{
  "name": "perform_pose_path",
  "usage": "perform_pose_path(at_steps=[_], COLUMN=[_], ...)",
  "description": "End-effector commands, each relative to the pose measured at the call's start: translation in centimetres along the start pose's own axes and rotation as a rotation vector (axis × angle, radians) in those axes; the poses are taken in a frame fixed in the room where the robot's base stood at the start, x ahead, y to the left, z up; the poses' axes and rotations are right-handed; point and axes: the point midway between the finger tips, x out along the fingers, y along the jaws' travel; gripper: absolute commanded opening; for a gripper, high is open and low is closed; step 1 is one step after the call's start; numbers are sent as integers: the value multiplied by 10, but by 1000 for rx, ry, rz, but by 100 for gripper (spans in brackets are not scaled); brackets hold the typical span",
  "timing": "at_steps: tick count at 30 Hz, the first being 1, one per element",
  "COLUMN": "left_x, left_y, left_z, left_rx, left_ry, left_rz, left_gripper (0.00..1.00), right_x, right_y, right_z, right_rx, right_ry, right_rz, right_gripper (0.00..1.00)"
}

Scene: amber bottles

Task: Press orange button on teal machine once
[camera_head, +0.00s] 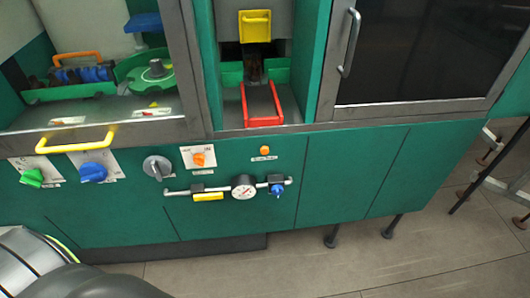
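The teal machine (345,180) fills most of the head view. Nothing covers the button. A grey and dark rounded part, which looks like my own arm or body, shows at the lower left. Neither of my grippers shows in this view.
Below the button run a pipe, a pressure gauge (244,187) and a blue valve (277,190). Green (32,177), blue (93,172) and grey (157,167) knobs and a yellow handle (75,140) are further left. A red-framed chute (262,104) is above. Floor is clear in front.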

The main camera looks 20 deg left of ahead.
Motion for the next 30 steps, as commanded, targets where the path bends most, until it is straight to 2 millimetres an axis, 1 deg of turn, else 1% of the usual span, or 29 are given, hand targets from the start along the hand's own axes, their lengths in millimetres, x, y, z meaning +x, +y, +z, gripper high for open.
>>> perform_pose_path(at_steps=[1, 2, 12, 30], left_x=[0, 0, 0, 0], left_y=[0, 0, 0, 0], left_z=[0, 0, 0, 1], left_rx=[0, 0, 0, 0], left_ry=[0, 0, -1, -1], left_rz=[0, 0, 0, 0], left_gripper=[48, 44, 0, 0], right_x=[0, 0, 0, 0], right_y=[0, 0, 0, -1], right_z=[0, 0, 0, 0], right_rx=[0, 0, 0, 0], right_ry=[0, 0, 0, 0], right_rz=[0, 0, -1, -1], right_gripper=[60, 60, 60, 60])
